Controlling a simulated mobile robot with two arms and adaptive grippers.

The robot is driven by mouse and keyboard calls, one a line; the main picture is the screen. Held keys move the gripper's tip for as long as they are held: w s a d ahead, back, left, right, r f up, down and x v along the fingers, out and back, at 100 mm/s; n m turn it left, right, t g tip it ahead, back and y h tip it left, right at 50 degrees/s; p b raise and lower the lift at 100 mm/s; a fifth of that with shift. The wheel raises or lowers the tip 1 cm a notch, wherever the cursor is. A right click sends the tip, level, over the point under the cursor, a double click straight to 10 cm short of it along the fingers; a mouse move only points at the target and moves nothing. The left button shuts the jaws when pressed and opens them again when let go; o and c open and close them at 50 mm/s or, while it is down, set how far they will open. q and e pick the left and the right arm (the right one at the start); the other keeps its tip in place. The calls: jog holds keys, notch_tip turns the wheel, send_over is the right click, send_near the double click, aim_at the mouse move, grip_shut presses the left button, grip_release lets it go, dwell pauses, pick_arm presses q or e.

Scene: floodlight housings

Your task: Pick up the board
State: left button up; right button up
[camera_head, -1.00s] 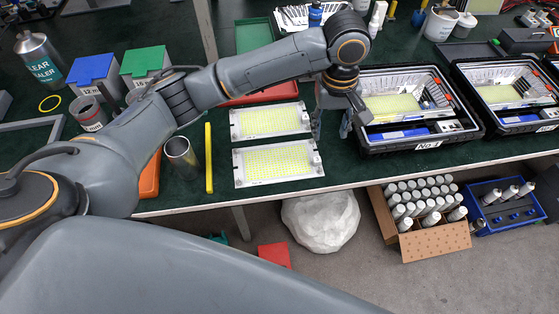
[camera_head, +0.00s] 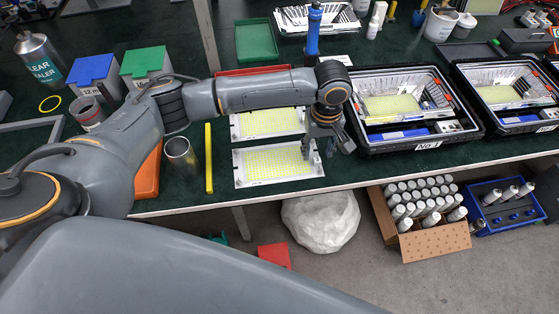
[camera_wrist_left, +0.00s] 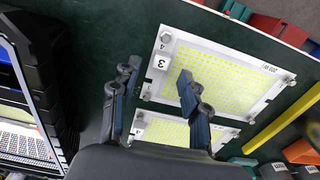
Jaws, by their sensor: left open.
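Two flat light boards with white frames and yellow dotted panels lie on the dark green table. The front board (camera_head: 278,165) also shows in the left wrist view (camera_wrist_left: 222,75) with a "3" label at its near end. The rear board (camera_head: 265,122) lies behind it, partly hidden by my arm; in the left wrist view it is the lower board (camera_wrist_left: 165,130). My left gripper (camera_head: 328,150) is open and empty at the front board's right end. In the left wrist view (camera_wrist_left: 157,80), one finger overlaps this board and the other is beside its edge. My right gripper is not in view.
A black crate (camera_head: 375,148) labelled No 1 stands right of the gripper, with another crate (camera_head: 490,128) beyond. A yellow bar (camera_head: 209,158) and a metal cup (camera_head: 182,158) are left of the boards. A blue-handled tool (camera_head: 313,35) stands behind my arm.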

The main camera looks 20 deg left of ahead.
pick_arm(q)
jog(key=shift+f, duration=1.15)
grip_shut()
jog(key=shift+r, duration=0.1)
